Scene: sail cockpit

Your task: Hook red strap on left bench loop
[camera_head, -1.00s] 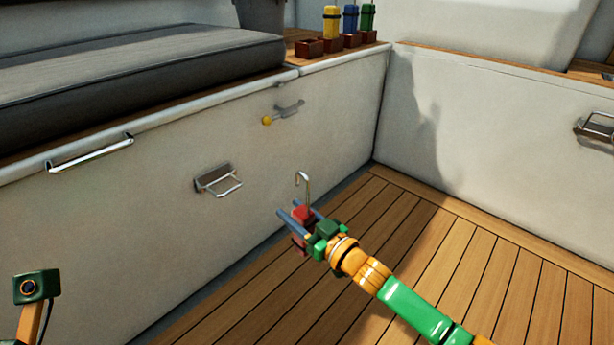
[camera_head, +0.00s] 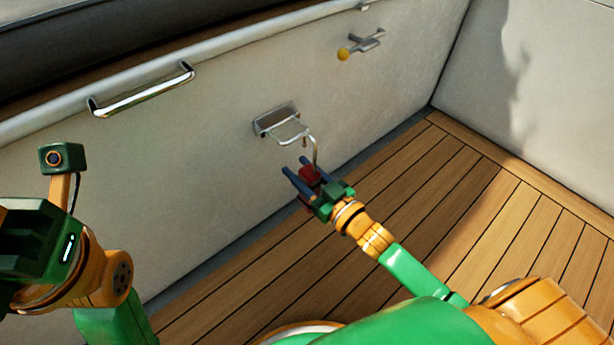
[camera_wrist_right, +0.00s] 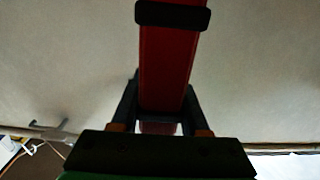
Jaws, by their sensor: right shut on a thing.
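The left bench loop (camera_head: 287,129) is a metal wire loop on a bracket on the white bench wall. My right gripper (camera_head: 301,181) is shut on the red strap (camera_head: 310,175), just below and to the right of the loop. A metal hook (camera_head: 316,151) rises from the strap, its bent top close to the loop's right end. I cannot tell whether the hook touches or goes through the loop. In the right wrist view the red strap (camera_wrist_right: 165,68) runs up between the fingers, with a black band across it. My left arm shows at the left, its fingers outside the picture.
A metal handrail (camera_head: 142,92) is on the bench wall to the upper left. The wooden floor (camera_head: 480,190) is clear at the right.

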